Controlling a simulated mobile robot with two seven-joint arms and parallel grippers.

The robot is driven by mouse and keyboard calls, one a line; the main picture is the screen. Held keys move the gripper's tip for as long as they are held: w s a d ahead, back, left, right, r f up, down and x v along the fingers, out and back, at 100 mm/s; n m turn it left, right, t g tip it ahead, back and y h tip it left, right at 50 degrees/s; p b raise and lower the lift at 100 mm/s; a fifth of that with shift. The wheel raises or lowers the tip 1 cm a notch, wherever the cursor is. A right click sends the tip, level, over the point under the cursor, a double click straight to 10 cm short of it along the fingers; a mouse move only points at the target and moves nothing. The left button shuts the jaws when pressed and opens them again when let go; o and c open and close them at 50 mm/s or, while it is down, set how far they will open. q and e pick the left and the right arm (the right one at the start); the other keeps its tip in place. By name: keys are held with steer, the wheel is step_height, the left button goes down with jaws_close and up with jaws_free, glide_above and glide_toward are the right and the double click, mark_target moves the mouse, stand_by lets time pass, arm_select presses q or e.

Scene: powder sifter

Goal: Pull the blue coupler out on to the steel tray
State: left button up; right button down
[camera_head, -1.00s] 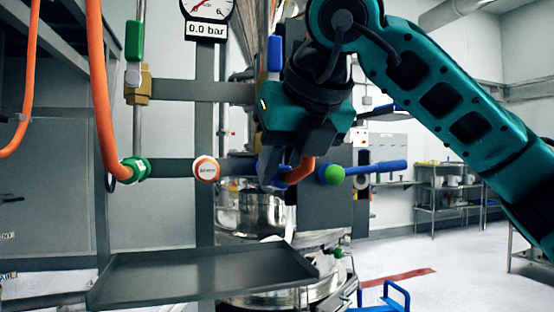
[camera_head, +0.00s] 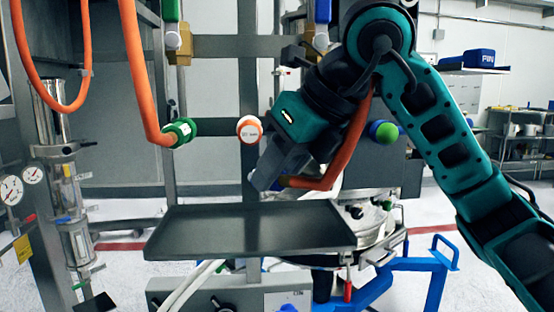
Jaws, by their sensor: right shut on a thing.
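My right gripper (camera_head: 268,176) is shut on the blue coupler (camera_head: 280,185), just above the back edge of the steel tray. Most of the coupler is hidden by the jaws. An orange hose (camera_head: 322,183) runs from it to the right and then up behind my right arm. The coupler is off the panel and in the air; I see no contact with the tray. The dark, flat steel tray (camera_head: 250,229) with a low rim is empty. My left gripper is not in view.
On the panel bar are a green coupler (camera_head: 180,132) with an orange hose and a white-and-orange cap (camera_head: 249,129). A green-and-blue knob (camera_head: 385,131) is right of my gripper. A steel sifter vessel (camera_head: 376,222) stands behind the tray's right end.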

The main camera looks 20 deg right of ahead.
steer(key=shift+b+x, duration=1.25)
steer(key=shift+x, duration=1.85)
steer(key=shift+f+b, duration=0.5)
steer(key=shift+f, duration=0.05)
steer(key=shift+d+f, duration=0.1)
steer(key=shift+f, duration=0.15)
steer(key=c, duration=0.7)
jaws_free()
steer(key=shift+c, duration=0.2)
steer(key=v, duration=1.3)
steer(key=shift+p, duration=0.3)
